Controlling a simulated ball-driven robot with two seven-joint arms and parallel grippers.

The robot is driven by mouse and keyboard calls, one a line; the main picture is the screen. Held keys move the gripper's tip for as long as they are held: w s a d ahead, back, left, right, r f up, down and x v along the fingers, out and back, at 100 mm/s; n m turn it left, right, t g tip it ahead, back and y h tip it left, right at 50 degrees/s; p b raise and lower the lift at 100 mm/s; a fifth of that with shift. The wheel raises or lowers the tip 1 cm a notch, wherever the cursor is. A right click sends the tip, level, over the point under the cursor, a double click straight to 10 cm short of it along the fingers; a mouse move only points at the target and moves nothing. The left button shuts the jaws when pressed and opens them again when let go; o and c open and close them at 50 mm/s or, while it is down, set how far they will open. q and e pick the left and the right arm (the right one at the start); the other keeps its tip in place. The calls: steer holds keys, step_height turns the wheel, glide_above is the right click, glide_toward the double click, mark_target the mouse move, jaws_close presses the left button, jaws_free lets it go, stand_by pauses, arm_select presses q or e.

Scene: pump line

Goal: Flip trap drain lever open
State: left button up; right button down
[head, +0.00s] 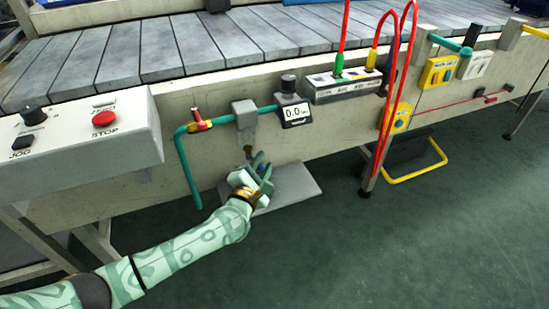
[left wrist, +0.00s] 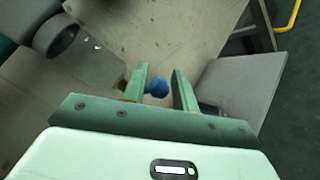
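The trap has a grey head (head: 245,113) on the conveyor's side, with a clear bowl below it and a small brass drain fitting (head: 248,149) at the bottom. In the left wrist view the clear bowl (left wrist: 95,62) runs toward the fingers. A blue knob, likely the drain lever's end (left wrist: 156,88), shows between the fingertips, nearer the left-hand finger. My left gripper (head: 262,168) is just below and right of the drain. In the left wrist view the gripper (left wrist: 160,82) is open, with a gap beside the blue knob. Contact cannot be told. My right gripper is not in view.
A grey plate (head: 290,186) lies below the gripper. A teal pipe (head: 185,165) with a red-yellow valve (head: 200,123) is to the left, a gauge (head: 295,113) above right. Red hoses (head: 385,130) hang farther right. A control box (head: 75,140) stands left. Green floor is open in front.

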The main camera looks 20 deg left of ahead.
arm_select(q)
steer(key=shift+w+r, duration=0.1)
steer(key=shift+w, duration=0.35)
jaws_close()
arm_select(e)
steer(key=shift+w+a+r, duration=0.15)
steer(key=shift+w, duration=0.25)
